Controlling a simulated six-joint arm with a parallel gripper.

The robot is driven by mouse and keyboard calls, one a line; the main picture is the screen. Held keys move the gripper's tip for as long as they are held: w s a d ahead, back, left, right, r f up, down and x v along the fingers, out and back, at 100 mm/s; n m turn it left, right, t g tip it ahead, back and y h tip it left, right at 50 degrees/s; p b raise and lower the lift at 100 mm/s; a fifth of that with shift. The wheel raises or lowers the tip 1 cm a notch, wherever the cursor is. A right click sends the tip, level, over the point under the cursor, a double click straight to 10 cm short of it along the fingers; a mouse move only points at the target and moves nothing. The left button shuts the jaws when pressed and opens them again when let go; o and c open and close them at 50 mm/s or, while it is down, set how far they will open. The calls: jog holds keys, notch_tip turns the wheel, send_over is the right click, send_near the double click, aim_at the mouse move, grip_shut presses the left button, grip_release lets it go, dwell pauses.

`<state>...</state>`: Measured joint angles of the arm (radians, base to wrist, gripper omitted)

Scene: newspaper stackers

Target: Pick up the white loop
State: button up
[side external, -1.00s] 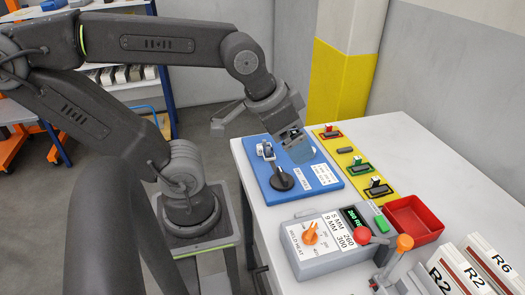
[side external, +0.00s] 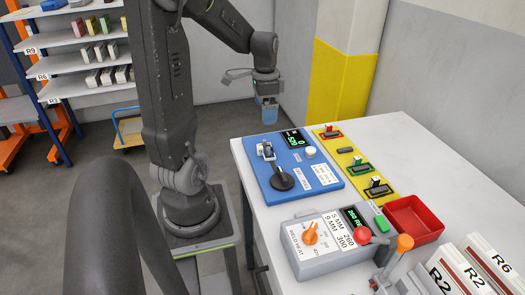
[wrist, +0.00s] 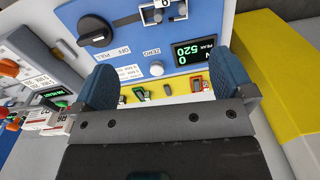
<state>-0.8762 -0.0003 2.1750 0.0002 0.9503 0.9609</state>
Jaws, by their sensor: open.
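My gripper (side external: 268,108) hangs in the air beyond the back left end of the blue tester (side external: 281,184). In the wrist view its two blue-padded fingers (wrist: 165,82) are wide apart with nothing between them. I cannot pick out a white loop for certain. A small white and silver fixture (side external: 265,151) stands upright on the tester; it shows partly at the top of the wrist view (wrist: 160,12), cut by the frame edge. Any loop there is too small to tell.
The tester has a black knob (side external: 282,180), a white button (side external: 310,152) and a display (side external: 293,138). A yellow panel (side external: 349,163) with small levers lies to its right. A grey heat-setting box (side external: 320,245) and a red tray (side external: 413,220) stand nearer on the white table.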

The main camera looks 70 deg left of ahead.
send_over(262, 147)
jog(key=f, duration=0.8)
jog(key=shift+w+a+f, duration=0.2)
jog(key=shift+a+f, duration=0.1)
jog(key=shift+f, duration=2.9)
jog(key=shift+c, duration=0.2)
jog(key=c, duration=0.7)
